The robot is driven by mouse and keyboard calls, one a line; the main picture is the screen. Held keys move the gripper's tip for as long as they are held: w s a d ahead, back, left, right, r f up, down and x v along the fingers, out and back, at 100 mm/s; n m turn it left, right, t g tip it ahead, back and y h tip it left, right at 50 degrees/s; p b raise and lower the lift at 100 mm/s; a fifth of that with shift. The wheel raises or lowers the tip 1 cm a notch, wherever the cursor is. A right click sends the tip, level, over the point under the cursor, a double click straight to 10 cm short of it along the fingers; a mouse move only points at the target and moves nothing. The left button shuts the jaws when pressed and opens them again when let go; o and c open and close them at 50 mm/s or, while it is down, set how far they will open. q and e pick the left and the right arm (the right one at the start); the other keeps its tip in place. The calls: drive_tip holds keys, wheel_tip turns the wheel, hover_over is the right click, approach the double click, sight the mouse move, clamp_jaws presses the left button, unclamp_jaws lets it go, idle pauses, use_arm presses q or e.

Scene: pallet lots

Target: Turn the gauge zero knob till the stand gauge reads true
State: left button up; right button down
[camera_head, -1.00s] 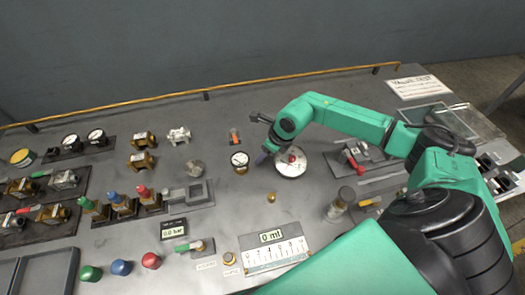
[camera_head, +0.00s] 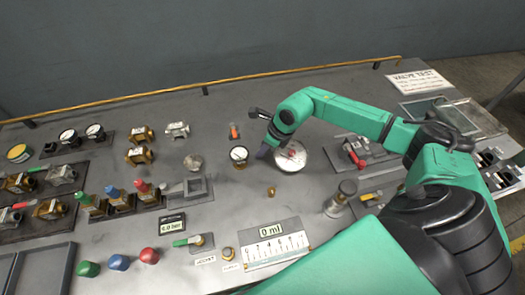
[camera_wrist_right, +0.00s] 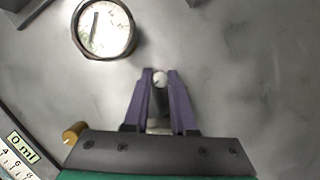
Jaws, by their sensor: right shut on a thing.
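A small round dial gauge (camera_head: 239,154) with a dark rim and white face stands near the middle of the bench. It also shows in the right wrist view (camera_wrist_right: 103,28), where its dark needle lies near the picture's vertical; the scale is too blurred to read. My right gripper (camera_head: 262,152) points down to the right of this gauge. In the right wrist view its purple fingers (camera_wrist_right: 160,85) are shut on a small pale-topped knob (camera_wrist_right: 160,78). The knob's lower part is hidden between the fingers. My left gripper is out of view.
A white round dial (camera_head: 291,156) with a red part lies right beside the gripper. A small brass piece (camera_head: 271,191) and a scale box reading 0 ml (camera_head: 270,225) stand nearer. Valves (camera_head: 138,155) crowd the left; a dark-topped cylinder (camera_head: 346,190) stands at right.

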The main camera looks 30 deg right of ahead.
drive_tip(key=n+b, duration=0.1)
drive_tip(key=b, duration=0.1)
drive_tip(key=n+b, duration=0.1)
drive_tip(key=b, duration=0.1)
drive_tip(key=shift+w+f+n+g+y, duration=0.2)
drive_tip(key=shift+n+g+y, duration=0.1)
drive_tip(key=shift+y, duration=0.1)
drive_tip(key=shift+d+r+n+g+y+b, duration=0.15)
drive_tip(key=shift+n+g+y+b, duration=0.15)
drive_tip(key=shift+n+b, duration=0.65)
drive_tip(key=shift+r+n+b, duration=0.15)
drive_tip(key=shift+n+b, duration=0.25)
drive_tip(key=shift+n, duration=0.05)
drive_tip(key=c, duration=0.7)
unclamp_jaws()
drive_tip(key=shift+s, duration=0.1)
drive_tip(key=b+v, duration=0.1)
drive_tip(key=v, duration=1.3)
drive_tip(key=shift+d+r+b, duration=0.1)
drive_tip(key=shift+r+b, duration=0.2)
drive_tip(key=shift+b, duration=0.05)
